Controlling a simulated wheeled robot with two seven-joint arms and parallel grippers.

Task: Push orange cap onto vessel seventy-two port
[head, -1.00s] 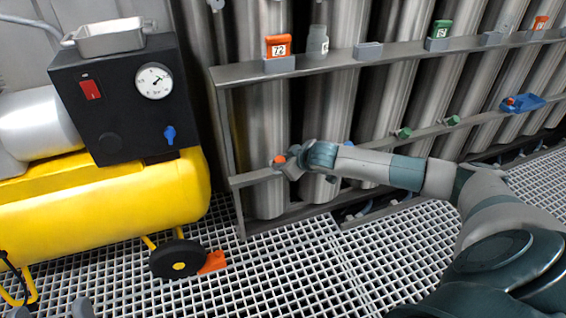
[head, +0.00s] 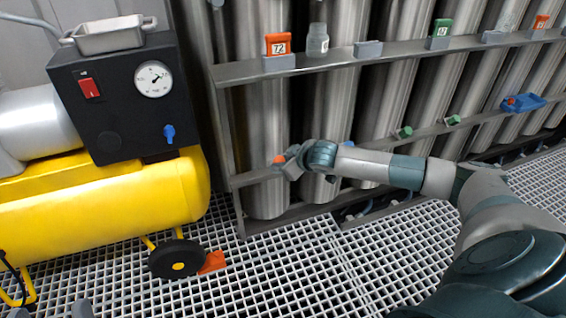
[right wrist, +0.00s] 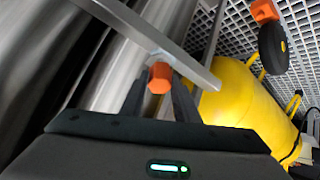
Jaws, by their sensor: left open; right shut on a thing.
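The orange cap (head: 279,160) is held at the tip of my right gripper (head: 285,162), in front of the lower rail by vessel seventy-two (head: 265,118). The orange 72 tag (head: 278,45) stands on the upper rail above that vessel. In the right wrist view, the orange cap (right wrist: 160,78) sits between the two dark fingers of my right gripper (right wrist: 161,88), close to a grey rail. The port is hidden, and I cannot tell whether the cap touches it. My left gripper (head: 80,308) is open, just showing at the bottom left edge, far from the vessel.
A yellow compressor (head: 110,200) with a black gauge box (head: 120,95) stands left of the rack. The grating floor is mostly free.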

